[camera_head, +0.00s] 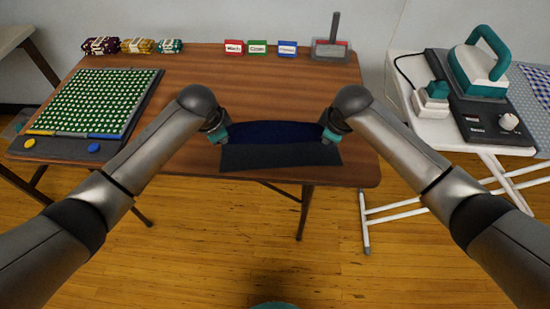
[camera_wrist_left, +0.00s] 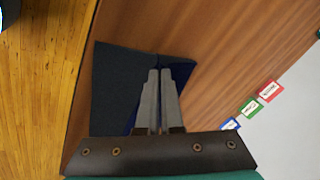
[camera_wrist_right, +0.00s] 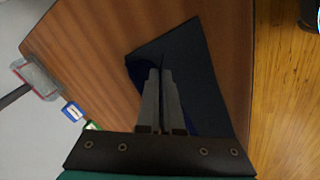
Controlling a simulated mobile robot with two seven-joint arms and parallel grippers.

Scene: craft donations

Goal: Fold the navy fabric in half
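The navy fabric (camera_head: 275,131) spans between my two grippers at the table's front edge, its far edge bowed. A dark grey flat area (camera_head: 278,158) lies in front of it; I cannot tell whether this is the fabric's other face or a mat. My left gripper (camera_head: 222,140) is at the fabric's left end, its fingers together on the cloth in the left wrist view (camera_wrist_left: 160,75). My right gripper (camera_head: 328,139) is at the right end, its fingers likewise together on the cloth in the right wrist view (camera_wrist_right: 161,72). The fingers hide the pinched edges.
A green dotted mat on a dark board (camera_head: 92,103) lies at the left. Fabric bundles (camera_head: 135,46), labelled cards (camera_head: 257,48) and a grey tray (camera_head: 330,57) line the back edge. The table's middle (camera_head: 240,90) is clear.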

